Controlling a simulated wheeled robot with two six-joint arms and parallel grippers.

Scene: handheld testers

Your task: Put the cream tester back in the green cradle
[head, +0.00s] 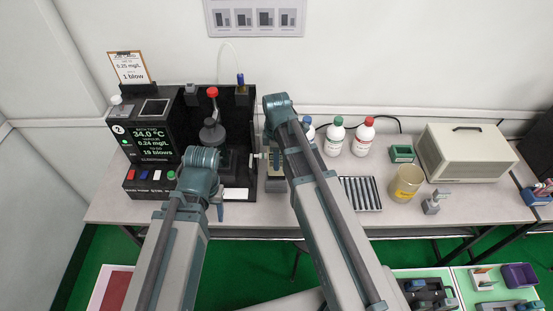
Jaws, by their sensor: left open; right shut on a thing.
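My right gripper (273,158) is at the black bench unit's right side, with its arm reaching over the bench. It is shut on what looks like the cream tester (275,184), mostly hidden behind the gripper and arm. A pale nozzle-like piece (257,156) sticks out to the left beside it, towards the black unit. My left gripper (219,208) is open, in front of the black unit, and largely hidden by its own wrist. The green cradle (402,153), a small green block with a dark top, stands on the bench to the right, left of the beige case.
The black unit (150,145) with a lit screen fills the bench's left. Bottles (335,137), a ribbed rack (361,193), an amber beaker (405,184), a small grey holder (432,204) and a beige case (465,150) stand to the right.

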